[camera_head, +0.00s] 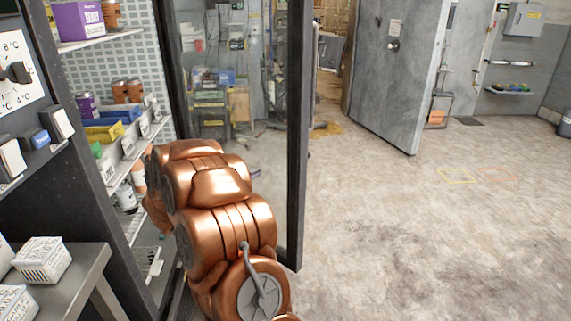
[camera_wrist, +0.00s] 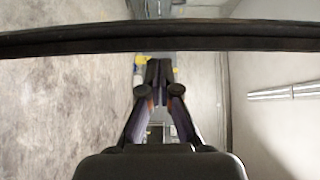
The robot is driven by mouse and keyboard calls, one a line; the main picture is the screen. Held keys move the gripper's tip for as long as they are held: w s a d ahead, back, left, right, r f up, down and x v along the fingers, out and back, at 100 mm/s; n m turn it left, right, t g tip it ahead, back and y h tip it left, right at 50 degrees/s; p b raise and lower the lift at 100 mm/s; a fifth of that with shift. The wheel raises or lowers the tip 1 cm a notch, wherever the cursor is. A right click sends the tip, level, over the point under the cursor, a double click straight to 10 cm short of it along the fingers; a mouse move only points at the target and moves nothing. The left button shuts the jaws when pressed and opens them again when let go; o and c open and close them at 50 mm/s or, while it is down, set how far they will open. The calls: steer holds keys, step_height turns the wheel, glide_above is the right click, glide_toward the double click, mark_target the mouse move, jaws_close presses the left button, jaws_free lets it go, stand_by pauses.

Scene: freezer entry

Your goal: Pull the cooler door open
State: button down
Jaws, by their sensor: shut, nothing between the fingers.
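The cooler door (camera_head: 297,150) is a glass panel in a dark frame. In the head view it stands swung out from the cooler, with the shelves (camera_head: 128,165) exposed to its left. My copper arm covers the lower part of the glass, and my gripper is hidden there. In the wrist view my gripper (camera_wrist: 159,75) is shut and empty, its fingers together. A dark bar (camera_wrist: 160,38), apparently the door's frame, crosses the view just beyond the fingertips. I cannot tell whether they touch it. The door handle cannot be made out for certain.
A metal bench (camera_head: 75,275) with white baskets (camera_head: 42,262) stands at the lower left. A control panel with a dial (camera_head: 15,72) is at the far left. A heavy grey door (camera_head: 395,75) stands open at the back. The concrete floor on the right is clear.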

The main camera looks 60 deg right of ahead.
steer(key=s, duration=0.1)
steer(key=p, duration=0.3)
glide_toward(291, 154)
steer(key=shift+m+g, duration=0.3)
steer(key=d, duration=0.5)
steer(key=shift+s+d, duration=0.1)
steer(key=shift+d, duration=0.15)
steer(key=shift+d+f, duration=0.1)
steer(key=shift+d, duration=0.75)
steer(key=shift+d, duration=0.1)
